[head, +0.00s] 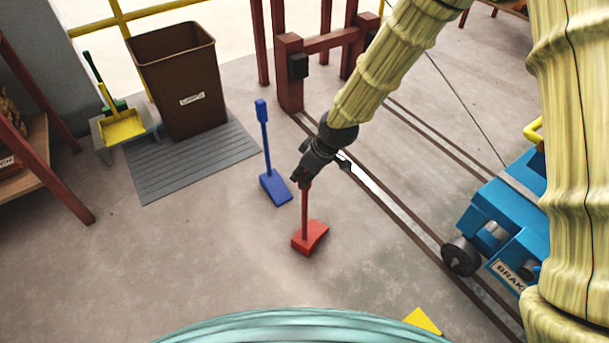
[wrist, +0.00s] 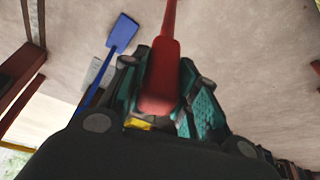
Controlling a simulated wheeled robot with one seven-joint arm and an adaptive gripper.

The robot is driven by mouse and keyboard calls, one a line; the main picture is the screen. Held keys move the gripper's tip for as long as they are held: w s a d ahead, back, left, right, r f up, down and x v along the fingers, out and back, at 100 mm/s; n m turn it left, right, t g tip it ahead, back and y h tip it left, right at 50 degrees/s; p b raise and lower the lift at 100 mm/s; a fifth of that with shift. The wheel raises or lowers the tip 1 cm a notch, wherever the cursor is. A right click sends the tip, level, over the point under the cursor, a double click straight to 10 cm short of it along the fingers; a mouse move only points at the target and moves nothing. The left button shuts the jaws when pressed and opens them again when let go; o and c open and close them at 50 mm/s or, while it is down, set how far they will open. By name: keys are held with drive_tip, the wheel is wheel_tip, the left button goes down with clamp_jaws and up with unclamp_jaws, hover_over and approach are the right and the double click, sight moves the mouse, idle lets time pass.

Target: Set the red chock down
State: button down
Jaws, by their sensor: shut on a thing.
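The red chock (head: 311,238) is a wedge block with a tall upright handle. My gripper (head: 304,181) is shut on the top of that handle, and the block is below it, at or just above the floor; I cannot tell whether it touches. In the wrist view the red handle (wrist: 163,78) runs between the two fingers, and its block is out of the picture at the top. A blue chock (head: 275,188) with a similar upright handle stands on the floor to the left of my gripper; it also shows in the wrist view (wrist: 122,33).
Rails (head: 405,219) run along the floor on the right, with a blue wheeled cart (head: 505,213) on them. A red post frame (head: 290,75) stands behind. The floor left of the red chock is clear.

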drive_tip(key=shift+r, duration=0.1)
drive_tip(key=c, duration=1.1)
unclamp_jaws()
drive_tip(key=p+v, duration=0.4)
drive_tip(key=v, duration=0.8)
